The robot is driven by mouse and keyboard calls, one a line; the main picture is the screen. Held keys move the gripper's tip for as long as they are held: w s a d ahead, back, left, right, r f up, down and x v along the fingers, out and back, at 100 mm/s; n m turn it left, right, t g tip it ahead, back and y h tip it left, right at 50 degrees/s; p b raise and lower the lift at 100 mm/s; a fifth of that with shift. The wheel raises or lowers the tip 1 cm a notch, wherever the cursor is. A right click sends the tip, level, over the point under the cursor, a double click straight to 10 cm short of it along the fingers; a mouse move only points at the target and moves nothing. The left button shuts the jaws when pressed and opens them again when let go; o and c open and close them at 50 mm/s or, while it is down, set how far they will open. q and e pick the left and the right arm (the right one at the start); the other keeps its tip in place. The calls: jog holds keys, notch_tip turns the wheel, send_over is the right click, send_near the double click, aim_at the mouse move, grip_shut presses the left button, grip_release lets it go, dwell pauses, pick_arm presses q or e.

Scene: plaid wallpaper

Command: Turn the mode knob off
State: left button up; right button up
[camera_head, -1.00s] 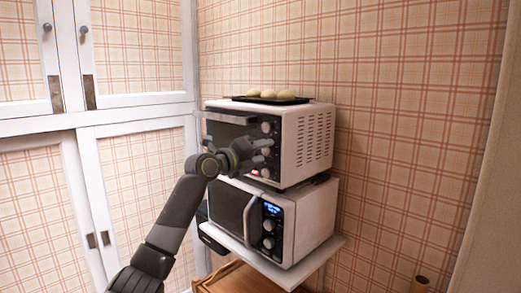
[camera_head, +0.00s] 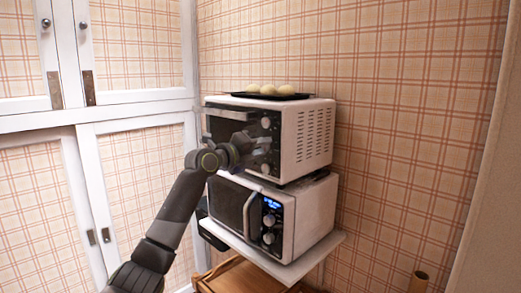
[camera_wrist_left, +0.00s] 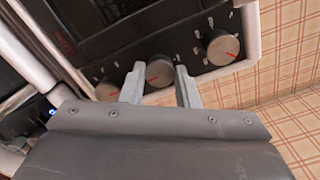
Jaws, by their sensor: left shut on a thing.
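The toaster oven (camera_head: 312,140) stands on top of the microwave, with a column of three round knobs on its front panel. My left gripper (camera_wrist_left: 160,84) has one finger on each side of the middle knob (camera_wrist_left: 160,68) and is shut on it. This knob's red mark points toward the lower left in the left wrist view. The upper knob (camera_wrist_left: 222,47) and the lower knob (camera_wrist_left: 107,91) are free beside the fingers. Which knob is the mode knob cannot be read from the panel. In the head view my left gripper (camera_head: 256,146) partly covers the panel. My right gripper is not in view.
A black tray with several pale buns (camera_head: 268,90) lies on the oven. The microwave (camera_head: 312,220) with a lit blue display sits below on a white shelf (camera_head: 330,246). White cabinet doors (camera_head: 130,114) are at the left. Plaid wall is at the right.

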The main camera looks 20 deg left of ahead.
pick_arm(q)
jog(key=n+b, duration=0.1)
jog(key=n, duration=0.2)
jog(key=shift+f, duration=0.15)
jog(key=n, duration=0.4)
jog(key=shift+n+b, duration=0.3)
jog(key=shift+b, duration=0.05)
jog(key=n, duration=0.4)
jog(key=shift+n, duration=0.3)
jog(key=n+p, duration=0.1)
jog(key=n, duration=0.4)
jog(key=n+p, duration=0.1)
jog(key=n, duration=0.4)
jog(key=shift+p, duration=0.3)
jog(key=n+p, duration=0.2)
jog(key=n, duration=0.2)
jog(key=shift+d+n, duration=0.1)
jog(key=shift+n, duration=0.2)
jog(key=n+p, duration=0.2)
jog(key=n, duration=0.2)
jog(key=shift+p, duration=0.3)
jog(key=shift+n+p, duration=1.25)
jog(key=shift+n, duration=0.75)
jog(key=shift+f, duration=0.1)
